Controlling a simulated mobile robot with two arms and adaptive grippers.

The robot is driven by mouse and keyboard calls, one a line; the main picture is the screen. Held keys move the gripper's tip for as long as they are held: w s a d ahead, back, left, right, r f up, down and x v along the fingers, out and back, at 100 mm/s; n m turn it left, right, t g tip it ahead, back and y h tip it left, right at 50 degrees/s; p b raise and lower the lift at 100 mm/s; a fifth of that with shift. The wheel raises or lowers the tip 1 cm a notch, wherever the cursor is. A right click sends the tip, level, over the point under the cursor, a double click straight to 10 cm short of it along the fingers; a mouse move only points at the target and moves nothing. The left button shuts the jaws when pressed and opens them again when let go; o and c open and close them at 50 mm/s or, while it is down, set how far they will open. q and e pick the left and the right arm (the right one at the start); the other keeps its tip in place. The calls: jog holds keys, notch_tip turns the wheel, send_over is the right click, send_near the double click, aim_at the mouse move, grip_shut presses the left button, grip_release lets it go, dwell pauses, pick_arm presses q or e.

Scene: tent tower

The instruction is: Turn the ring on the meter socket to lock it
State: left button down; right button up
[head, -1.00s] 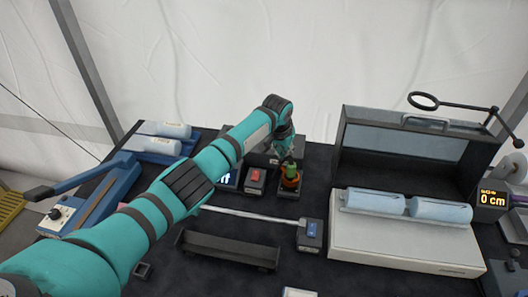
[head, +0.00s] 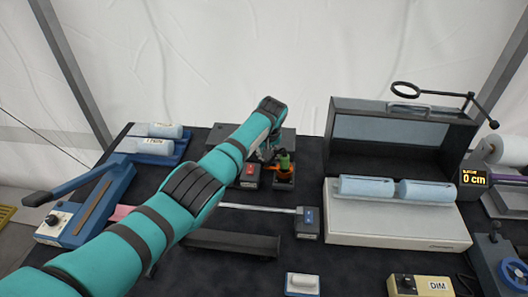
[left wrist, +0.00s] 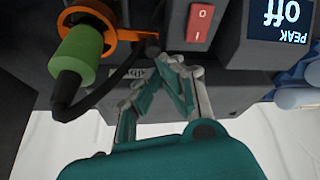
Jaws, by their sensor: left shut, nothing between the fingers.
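The meter socket (head: 284,184) stands at the back of the dark table, with an orange ring (head: 283,174) around a green plug (head: 285,160). In the left wrist view the orange ring (left wrist: 112,20), with a side lever, and the green plug (left wrist: 78,55) are at upper left. A black cable bends from the plug. My left gripper (left wrist: 172,62) is shut and empty, beside the ring and apart from it. In the head view the gripper (head: 265,153) is just left of the plug, partly hidden by its arm. My right gripper is not in view.
A red switch box (head: 249,174) stands left of the socket; in the wrist view a display (left wrist: 283,18) beside it reads "PEAK off". A grey case (head: 395,220) with light-blue rolls stands at right. A black trough (head: 232,243) lies in front.

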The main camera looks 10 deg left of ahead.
pick_arm(q)
jog(key=shift+s+a, duration=0.1)
jog(key=shift+s, duration=0.05)
dwell(0.7)
jog(key=shift+s+d+f+p, duration=0.1)
jog(key=shift+s+d+p, duration=0.05)
jog(key=shift+d, duration=0.2)
jog(key=shift+s+d+f+p, duration=0.1)
jog(key=shift+d+p, duration=0.05)
jog(key=shift+d, duration=0.2)
jog(key=shift+a, duration=0.1)
